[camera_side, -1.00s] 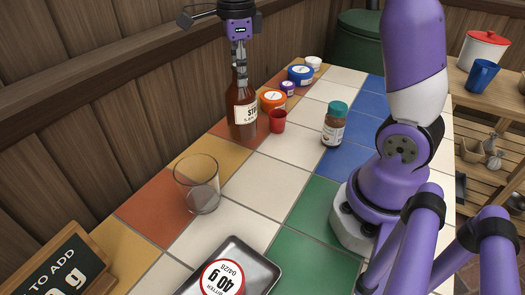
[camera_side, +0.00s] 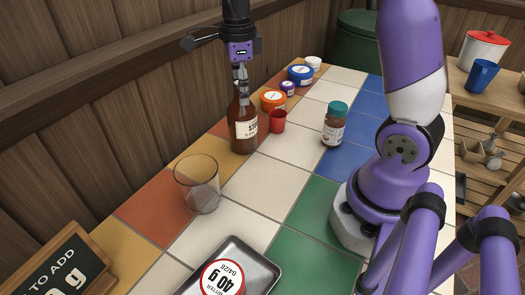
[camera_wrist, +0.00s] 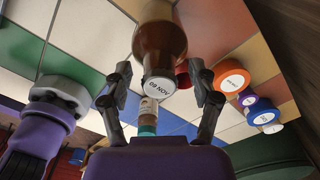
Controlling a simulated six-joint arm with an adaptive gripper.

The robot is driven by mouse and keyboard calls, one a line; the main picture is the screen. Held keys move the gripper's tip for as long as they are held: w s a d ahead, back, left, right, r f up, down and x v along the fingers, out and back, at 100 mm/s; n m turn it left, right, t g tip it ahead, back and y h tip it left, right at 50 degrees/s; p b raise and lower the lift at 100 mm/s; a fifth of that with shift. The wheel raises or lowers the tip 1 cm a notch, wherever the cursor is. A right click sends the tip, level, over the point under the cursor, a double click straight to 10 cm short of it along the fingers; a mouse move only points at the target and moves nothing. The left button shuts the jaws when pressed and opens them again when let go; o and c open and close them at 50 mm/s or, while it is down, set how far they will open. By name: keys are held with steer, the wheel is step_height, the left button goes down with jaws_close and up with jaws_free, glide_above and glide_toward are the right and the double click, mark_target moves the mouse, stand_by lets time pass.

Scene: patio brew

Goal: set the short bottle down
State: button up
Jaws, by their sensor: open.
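The brown bottle (camera_side: 244,126) with a cream label stands upright on the tiles, towards the left edge of the table. In the wrist view its round white cap, marked 09 NOV (camera_wrist: 160,87), lies between my fingertips. My gripper (camera_side: 240,84) points down over the bottle, its fingers at the neck. In the wrist view my gripper (camera_wrist: 163,82) is open, with a finger on each side of the cap and visible gaps. The bottle's base appears to rest on the tiles.
A red cup (camera_side: 278,121) is close at the bottle's right, with an orange-lidded tub (camera_side: 273,100) behind. A clear glass (camera_side: 197,185) stands in front. A teal-lidded jar (camera_side: 334,125) is further right. A metal tray (camera_side: 262,265) is nearest. White tiles between are clear.

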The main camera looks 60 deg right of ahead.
step_height(320, 180, up, 12)
steer(key=s+a+f+n+t, duration=0.2)
steer(key=s+n, duration=0.4)
steer(key=n, duration=0.7)
steer(key=s+a+f+n+t, duration=0.3)
steer(key=s+a+f+n, duration=0.2)
steer(key=n, duration=0.9)
steer(key=shift+s+f+t, duration=0.3)
steer(key=shift+s+f, duration=0.05)
steer(key=shift+f, duration=0.2)
